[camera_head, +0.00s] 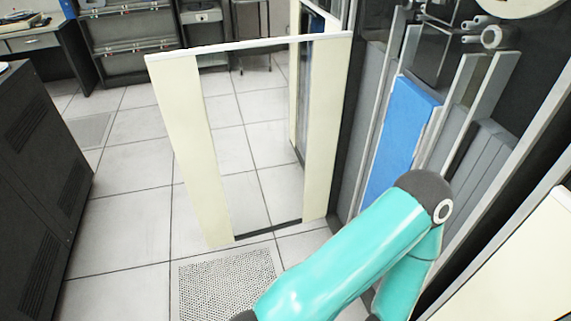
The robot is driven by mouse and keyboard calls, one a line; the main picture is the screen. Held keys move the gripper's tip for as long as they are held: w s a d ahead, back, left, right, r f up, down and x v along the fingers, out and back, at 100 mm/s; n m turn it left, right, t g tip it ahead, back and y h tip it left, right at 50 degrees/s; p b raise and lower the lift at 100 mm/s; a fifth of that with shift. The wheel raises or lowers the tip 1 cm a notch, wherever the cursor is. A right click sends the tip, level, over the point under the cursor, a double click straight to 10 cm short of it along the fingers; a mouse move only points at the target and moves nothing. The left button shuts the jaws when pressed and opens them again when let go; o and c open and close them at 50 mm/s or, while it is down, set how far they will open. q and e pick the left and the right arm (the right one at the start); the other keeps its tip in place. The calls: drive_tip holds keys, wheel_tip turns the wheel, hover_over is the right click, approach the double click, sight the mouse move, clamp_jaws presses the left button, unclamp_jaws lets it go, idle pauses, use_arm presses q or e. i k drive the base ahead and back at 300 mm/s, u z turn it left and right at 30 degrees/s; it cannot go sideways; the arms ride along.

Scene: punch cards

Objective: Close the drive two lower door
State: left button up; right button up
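A cream-framed door (195,150) with a see-through middle stands swung open from the tall tape drive cabinet (343,120) on the right. Its right side meets the cabinet edge and its free side points left into the aisle. No label shows which drive it belongs to. Inside the cabinet are a blue panel (398,135), grey metal strips and rollers. One of my teal arms rises from the bottom middle, bends at a dark elbow in front of the cabinet and goes back down. Neither of my grippers is in view, and no hand touches the visible part of the door.
A dark cabinet (45,180) stands at the left. A perforated floor tile (228,285) lies in front of the door. A desk (30,38) and racks (130,35) are at the back. A cream panel (515,270) is at the lower right. The tiled aisle floor is clear.

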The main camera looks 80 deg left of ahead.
sight(175, 80)
drive_tip(key=u, duration=0.8)
drive_tip(key=i, duration=0.15)
drive_tip(key=z, duration=2.6)
drive_tip(key=k, duration=2.7)
drive_tip(key=z, duration=0.75)
drive_tip(key=k, duration=1.7)
drive_tip(key=z, duration=0.45)
